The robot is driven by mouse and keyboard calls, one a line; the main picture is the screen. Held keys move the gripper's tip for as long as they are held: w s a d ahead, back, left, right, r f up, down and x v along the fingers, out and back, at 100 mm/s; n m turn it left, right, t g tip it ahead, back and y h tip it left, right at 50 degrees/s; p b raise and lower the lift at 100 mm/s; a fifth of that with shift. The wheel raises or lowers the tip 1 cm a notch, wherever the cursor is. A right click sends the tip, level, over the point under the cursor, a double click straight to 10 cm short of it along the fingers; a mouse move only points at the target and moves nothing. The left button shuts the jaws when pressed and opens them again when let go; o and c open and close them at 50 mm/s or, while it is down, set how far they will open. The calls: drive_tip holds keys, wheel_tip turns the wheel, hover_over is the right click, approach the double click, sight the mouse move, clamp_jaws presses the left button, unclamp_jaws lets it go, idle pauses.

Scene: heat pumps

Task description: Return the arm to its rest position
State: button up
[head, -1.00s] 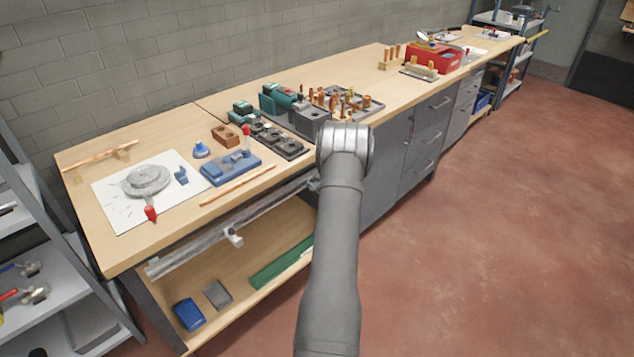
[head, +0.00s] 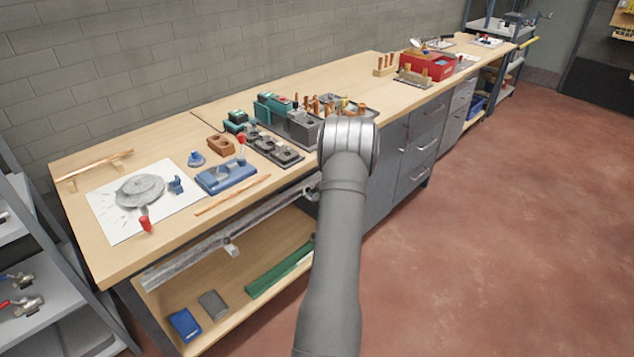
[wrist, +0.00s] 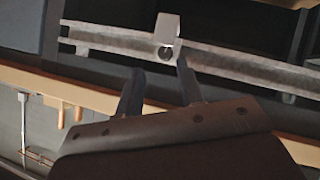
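My arm (head: 335,250) rises through the middle of the head view, in front of the long workbench (head: 92,243). The head view does not show my gripper. In the wrist view my gripper (wrist: 158,78) shows two dark fingers that stand apart, with nothing held between them. Beyond the fingertips is a grey metal rail (wrist: 110,38) with a pale block (wrist: 167,30) on it. The fingers look apart from the rail, though the distance is hard to tell.
A blue fixture (head: 226,176), green-topped tools (head: 275,106) and a red box (head: 428,65) stand on the bench. The rail runs along its front edge (head: 200,250). A shelf unit (head: 45,290) stands at left. The red floor (head: 500,220) at right is clear.

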drive_tip(key=x, duration=0.5)
drive_tip(key=shift+w+m+g+y, duration=0.1)
drive_tip(key=shift+m+g+y, duration=0.2)
drive_tip(key=shift+r, duration=0.15)
idle(0.4)
drive_tip(key=shift+a, duration=0.1)
idle(0.5)
